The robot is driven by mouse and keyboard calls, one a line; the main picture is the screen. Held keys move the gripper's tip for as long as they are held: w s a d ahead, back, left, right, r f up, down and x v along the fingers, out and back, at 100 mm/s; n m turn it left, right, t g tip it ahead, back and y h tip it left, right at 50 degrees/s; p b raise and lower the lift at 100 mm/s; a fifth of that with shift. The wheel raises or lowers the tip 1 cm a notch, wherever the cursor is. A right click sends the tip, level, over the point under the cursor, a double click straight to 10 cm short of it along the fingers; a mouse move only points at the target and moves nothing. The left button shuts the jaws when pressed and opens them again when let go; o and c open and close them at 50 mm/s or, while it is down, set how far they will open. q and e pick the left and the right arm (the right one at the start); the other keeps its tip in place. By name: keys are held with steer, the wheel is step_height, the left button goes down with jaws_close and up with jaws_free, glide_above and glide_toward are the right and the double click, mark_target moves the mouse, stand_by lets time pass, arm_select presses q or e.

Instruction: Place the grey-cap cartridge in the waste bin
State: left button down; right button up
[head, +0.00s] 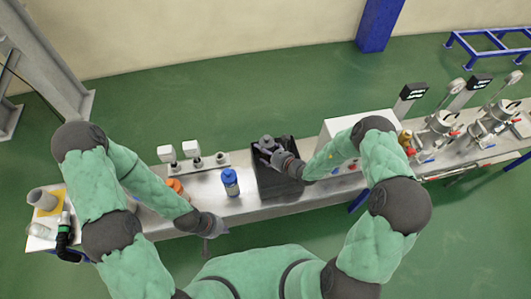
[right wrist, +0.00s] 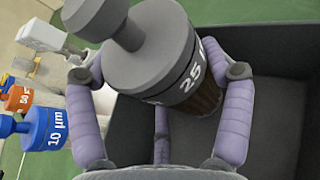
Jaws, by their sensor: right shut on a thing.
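The grey-cap cartridge (right wrist: 165,60) has a grey cap marked "25 µm" and a dark ribbed body. My right gripper (right wrist: 160,78) is shut on it, with purple-grey fingers around both sides. In the right wrist view the cartridge is tilted over the black waste bin (right wrist: 285,125), and its lower end is partly hidden by my gripper. In the head view the cartridge (head: 266,142) shows at the far part of the bin (head: 277,186). My left gripper (head: 208,235) hangs near the table's front edge, away from the cartridge; its fingers are too small to judge.
A blue-cap cartridge (head: 230,182) marked "10 µm" stands left of the bin. An orange-cap cartridge (head: 175,185) is farther left, partly hidden by my left arm. A white fixture (head: 193,158) stands behind them. A white box (head: 345,126) and metal vessels (head: 437,130) are on the right.

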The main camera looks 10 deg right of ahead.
steer(key=shift+f, duration=0.2)
steer(key=shift+f, duration=0.15)
steer(key=o, duration=1.4)
steer(key=shift+s+d+r, duration=0.1)
steer(key=shift+d+r, duration=0.05)
steer(key=shift+r, duration=0.1)
steer(key=shift+p+v, duration=2.05)
steer(key=shift+v, duration=3.75)
